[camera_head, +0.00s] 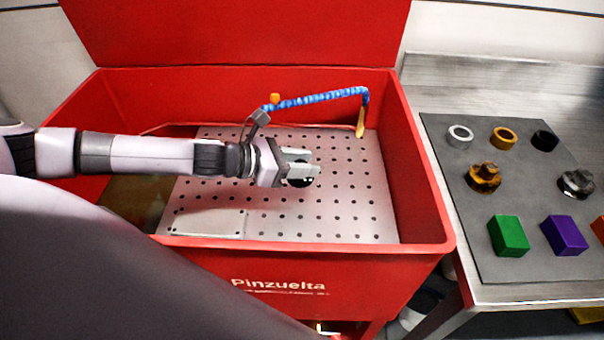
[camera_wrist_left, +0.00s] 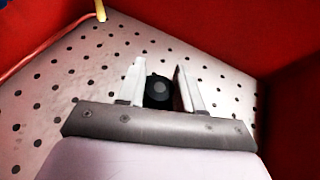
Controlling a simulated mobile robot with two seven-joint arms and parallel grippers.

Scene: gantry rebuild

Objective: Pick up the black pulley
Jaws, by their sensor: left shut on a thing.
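The black pulley (camera_wrist_left: 158,91) is a small dark round piece with a lighter grey centre, seen between my fingers in the left wrist view. In the head view it (camera_head: 304,181) shows as a dark spot at the fingertips, mostly hidden by them. My left gripper (camera_head: 300,168) reaches into the red basin, over its perforated grey floor, and is shut on the pulley. Both pale fingers of this gripper (camera_wrist_left: 158,68) flank the pulley in the left wrist view. I cannot tell whether the pulley touches the floor. My right gripper is not in view.
The red basin (camera_head: 425,190) has raised walls all round. A blue hose (camera_head: 315,99) with a yellow nozzle arches behind the gripper. A dark mat (camera_head: 470,255) on the metal table at right holds rings, including a black one (camera_head: 545,140), knobbed parts and coloured blocks.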

